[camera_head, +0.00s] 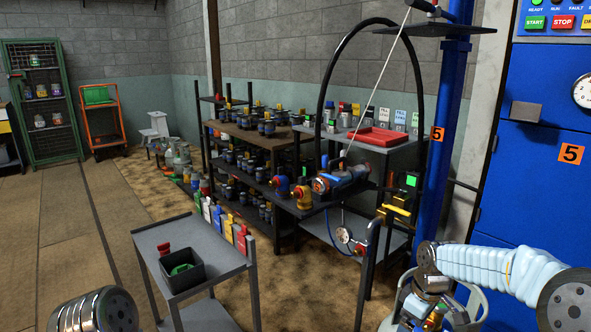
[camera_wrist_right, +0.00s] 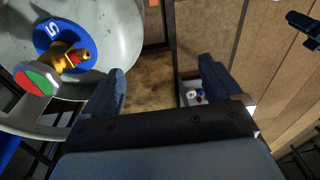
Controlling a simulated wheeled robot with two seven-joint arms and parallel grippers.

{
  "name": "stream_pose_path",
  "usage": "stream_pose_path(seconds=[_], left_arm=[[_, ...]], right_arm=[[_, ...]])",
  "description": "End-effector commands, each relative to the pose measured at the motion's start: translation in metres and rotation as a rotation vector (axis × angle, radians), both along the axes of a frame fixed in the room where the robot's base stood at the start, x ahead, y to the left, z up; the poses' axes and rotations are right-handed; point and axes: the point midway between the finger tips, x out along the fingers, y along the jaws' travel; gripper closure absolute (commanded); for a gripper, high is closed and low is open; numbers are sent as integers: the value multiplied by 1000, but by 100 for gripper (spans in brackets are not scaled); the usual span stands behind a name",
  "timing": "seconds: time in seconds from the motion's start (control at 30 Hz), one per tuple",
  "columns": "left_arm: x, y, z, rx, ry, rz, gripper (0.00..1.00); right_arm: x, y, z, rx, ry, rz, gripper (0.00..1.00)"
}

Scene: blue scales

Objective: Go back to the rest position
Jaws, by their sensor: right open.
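My right arm comes in from the right in the head view in a pale blue sleeve, and its wrist and gripper (camera_head: 422,308) are at the lower right. In the right wrist view the two dark blue fingers of this gripper (camera_wrist_right: 160,88) stand wide apart with nothing between them. Brown floor shows in the gap. A metal part of my left arm shows at the lower left of the head view. My left gripper is outside both views.
In the wrist view, a grey round vessel (camera_wrist_right: 115,30) with a blue disc marked 5 (camera_wrist_right: 46,40) lies left of the fingers. A grey cart (camera_head: 205,257) carries a black bin (camera_head: 190,279). A blue post (camera_head: 441,150) and blue cabinet (camera_head: 530,195) stand right. Floor is clear at left.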

Motion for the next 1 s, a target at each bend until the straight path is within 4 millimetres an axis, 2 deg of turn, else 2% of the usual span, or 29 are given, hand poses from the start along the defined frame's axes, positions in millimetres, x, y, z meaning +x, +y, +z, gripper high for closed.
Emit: stream_pose_path(seconds=[0.03, 0.17, 0.27, 0.37, 0.4, 0.5, 0.6, 0.7, 0.8, 1.0], left_arm=[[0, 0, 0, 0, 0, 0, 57], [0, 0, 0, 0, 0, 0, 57], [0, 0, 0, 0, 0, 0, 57], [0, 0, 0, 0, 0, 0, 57], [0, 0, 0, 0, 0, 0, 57], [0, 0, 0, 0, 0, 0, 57], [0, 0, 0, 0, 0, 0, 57], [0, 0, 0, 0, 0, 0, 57], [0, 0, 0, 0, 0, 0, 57], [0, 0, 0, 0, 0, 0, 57]], right_arm=[[-3, 10, -18, 19, 10, -17, 8], [-15, 40, -70, 80, 20, -91, 8], [-36, 71, -121, 140, 42, -184, 8], [-78, 109, -179, 209, 83, -336, 8], [-99, 123, -201, 233, 100, -407, 8], [-152, 149, -238, 270, 142, -588, 8], [-197, 161, -257, 278, 170, -737, 8], [-222, 165, -264, 277, 180, -829, 8], [-232, 166, -266, 275, 180, -866, 8], [-232, 166, -266, 276, 179, -870, 8]])
